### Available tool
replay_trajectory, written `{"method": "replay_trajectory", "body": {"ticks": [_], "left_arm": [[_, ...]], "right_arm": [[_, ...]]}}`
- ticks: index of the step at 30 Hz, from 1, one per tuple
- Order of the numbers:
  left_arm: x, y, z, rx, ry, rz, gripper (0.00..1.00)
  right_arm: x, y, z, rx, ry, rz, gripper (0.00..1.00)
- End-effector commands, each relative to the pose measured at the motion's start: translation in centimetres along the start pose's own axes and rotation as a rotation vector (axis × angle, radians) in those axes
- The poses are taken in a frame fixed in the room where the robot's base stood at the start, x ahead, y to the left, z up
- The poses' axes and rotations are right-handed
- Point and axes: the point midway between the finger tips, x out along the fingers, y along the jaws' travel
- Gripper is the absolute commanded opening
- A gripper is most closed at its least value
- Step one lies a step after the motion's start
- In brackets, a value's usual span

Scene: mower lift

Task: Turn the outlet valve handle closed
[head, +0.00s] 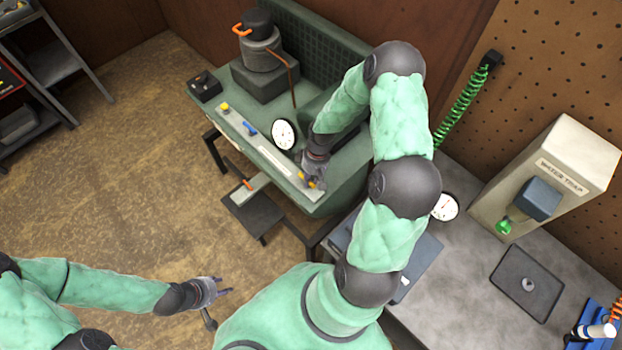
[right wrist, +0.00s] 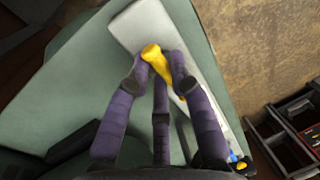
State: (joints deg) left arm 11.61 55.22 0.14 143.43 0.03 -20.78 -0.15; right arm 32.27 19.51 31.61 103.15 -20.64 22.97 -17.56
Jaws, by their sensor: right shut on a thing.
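A green machine (head: 262,150) stands against the back wall, with a pale strip (head: 265,150) along its front edge. A yellow handle (right wrist: 158,62) sits at the strip's right end; I cannot read a label naming it as the outlet valve. My right gripper (head: 314,183) reaches down to it and is shut on it; in the right wrist view the fingers (right wrist: 157,72) close around its sides. A blue handle (head: 249,128) and another yellow part (head: 225,108) sit further left on the strip. My left gripper (head: 226,286) is open and empty above the floor.
A round white gauge (head: 283,134) stands close behind the strip. A black step (head: 260,212) is in front of the machine. At right, a grey bench (head: 465,290) carries a water trap box (head: 548,178). Shelves (head: 45,70) stand far left; the floor between is clear.

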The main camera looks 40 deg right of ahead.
Motion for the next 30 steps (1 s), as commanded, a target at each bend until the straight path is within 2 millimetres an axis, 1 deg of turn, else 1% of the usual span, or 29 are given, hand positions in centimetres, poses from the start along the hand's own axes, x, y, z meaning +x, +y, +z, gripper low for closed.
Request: {"method": "replay_trajectory", "body": {"ticks": [1, 12, 13, 14, 15, 26, 30], "left_arm": [[0.0, 0.0, 0.0, 0.0, 0.0, 0.0, 0.4], [0.0, 0.0, 0.0, 0.0, 0.0, 0.0, 0.4], [0.0, 0.0, 0.0, 0.0, 0.0, 0.0, 0.4], [0.0, 0.0, 0.0, 0.0, 0.0, 0.0, 0.4], [0.0, 0.0, 0.0, 0.0, 0.0, 0.0, 0.4], [0.0, 0.0, 0.0, 0.0, 0.0, 0.0, 0.4], [0.0, 0.0, 0.0, 0.0, 0.0, 0.0, 0.4]], "right_arm": [[0.2, -0.2, 0.2, 0.003, -0.005, -0.004, 0.0], [0.2, -0.2, 0.2, 0.004, -0.005, -0.004, 0.0], [0.2, -0.2, 0.2, 0.004, -0.005, -0.004, 0.25], [0.2, -0.2, 0.2, 0.004, -0.005, -0.004, 0.33], [0.2, -0.2, 0.2, 0.004, -0.005, -0.004, 0.44], [-0.1, -0.1, 0.1, 0.004, 0.0, -0.001, 0.45], [-1.2, 0.0, 0.0, 0.003, 0.001, 0.001, 0.45]]}}
